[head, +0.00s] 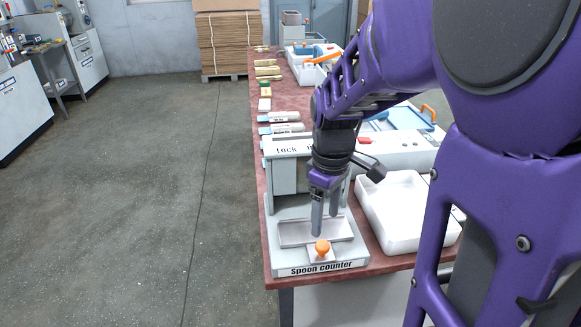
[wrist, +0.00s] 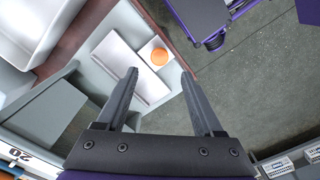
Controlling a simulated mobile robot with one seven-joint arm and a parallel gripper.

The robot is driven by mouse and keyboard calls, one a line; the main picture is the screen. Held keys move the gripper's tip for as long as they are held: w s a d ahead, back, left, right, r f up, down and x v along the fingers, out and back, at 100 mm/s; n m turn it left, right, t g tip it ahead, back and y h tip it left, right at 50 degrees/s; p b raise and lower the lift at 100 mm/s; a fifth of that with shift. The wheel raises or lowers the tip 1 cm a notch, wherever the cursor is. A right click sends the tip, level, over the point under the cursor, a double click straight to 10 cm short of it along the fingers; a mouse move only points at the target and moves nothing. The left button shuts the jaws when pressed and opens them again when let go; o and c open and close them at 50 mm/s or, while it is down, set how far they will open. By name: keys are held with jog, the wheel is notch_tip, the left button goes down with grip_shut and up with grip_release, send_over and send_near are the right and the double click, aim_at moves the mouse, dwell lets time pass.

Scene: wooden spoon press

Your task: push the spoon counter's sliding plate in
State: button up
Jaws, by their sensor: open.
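The spoon counter (head: 280,250) is a pale grey machine at the near end of the table, with a display on its top. Its sliding plate (head: 295,234) is a flat light plate on the base in front of the housing, with an orange knob (head: 322,247) at its front. In the wrist view the plate (wrist: 118,55) and knob (wrist: 159,56) lie beyond my fingertips. My gripper (head: 325,220) points down over the plate, just behind the knob in the head view. Its fingers (wrist: 160,75) are apart with nothing between them. Whether they touch the plate is unclear.
A white tray (head: 372,222) stands close on the right of the counter. Several small packs (head: 284,128) lie along the reddish table (head: 262,202) behind it. Open floor (head: 150,210) lies to the left. Stacked cardboard (head: 227,45) stands at the back.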

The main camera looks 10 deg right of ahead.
aim_at(323, 244)
notch_tip(323, 244, down, 8)
jog(key=shift+r+b, duration=0.15)
jog(key=shift+b, duration=0.65)
grip_shut()
dwell(0.8)
